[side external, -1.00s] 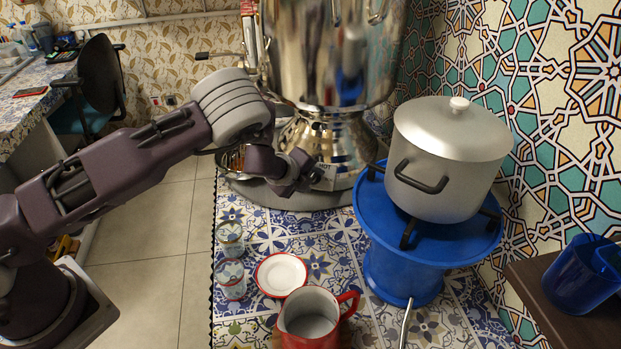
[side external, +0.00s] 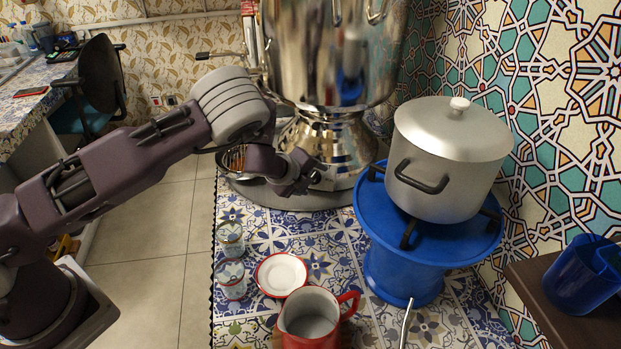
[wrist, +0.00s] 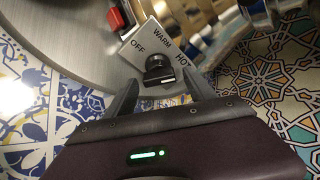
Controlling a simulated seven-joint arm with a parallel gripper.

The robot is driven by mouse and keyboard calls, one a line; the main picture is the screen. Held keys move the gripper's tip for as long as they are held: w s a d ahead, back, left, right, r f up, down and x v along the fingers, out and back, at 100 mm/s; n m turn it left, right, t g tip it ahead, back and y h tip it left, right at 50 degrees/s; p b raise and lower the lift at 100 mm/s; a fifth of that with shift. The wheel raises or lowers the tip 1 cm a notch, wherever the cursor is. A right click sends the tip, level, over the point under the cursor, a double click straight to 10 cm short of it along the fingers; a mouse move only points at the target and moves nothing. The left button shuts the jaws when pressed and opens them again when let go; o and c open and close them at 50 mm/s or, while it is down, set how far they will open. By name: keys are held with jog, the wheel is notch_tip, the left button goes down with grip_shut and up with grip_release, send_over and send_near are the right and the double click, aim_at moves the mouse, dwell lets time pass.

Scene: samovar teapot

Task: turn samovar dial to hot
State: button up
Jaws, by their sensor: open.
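The samovar (side external: 330,60) is a large shiny metal urn at the back of the table. In the wrist view its black dial (wrist: 158,68) sits on a white plate (wrist: 141,46) marked OFF, WARM and HOT. I cannot clearly tell which mark the dial points to. My gripper (wrist: 161,80) is open, with one finger on either side of the dial and nothing held. I cannot tell whether either finger touches it. In the side view my gripper (side external: 303,178) is in front of the samovar's base and hides the dial.
A red switch (wrist: 119,18) is beside the label plate. A silver lidded pot (side external: 445,160) stands on a blue stove (side external: 395,260) to the right. A red mug (side external: 312,325), a red-rimmed saucer (side external: 281,274) and two glasses (side external: 231,278) stand in front.

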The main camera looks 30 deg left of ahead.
jog(key=s+a+r+n+g+y, duration=0.1)
jog(key=s+a+r+n, duration=0.2)
jog(key=s+r+n, duration=0.75)
jog(key=s+a+r+n+g+y, duration=0.1)
jog(key=s+a+r+n, duration=0.45)
jog(key=r, duration=0.95)
jog(key=s+d+r+n+h, duration=0.1)
jog(key=s+d+r+n, duration=0.1)
jog(key=s, duration=1.1)
jog(key=s+d+r+n+g+h, duration=0.1)
jog(key=s+d+r+n, duration=0.2)
jog(key=s, duration=1)
jog(key=shift+s+d+g, duration=0.2)
jog(key=shift+d+g, duration=0.1)
jog(key=shift+d, duration=0.35)
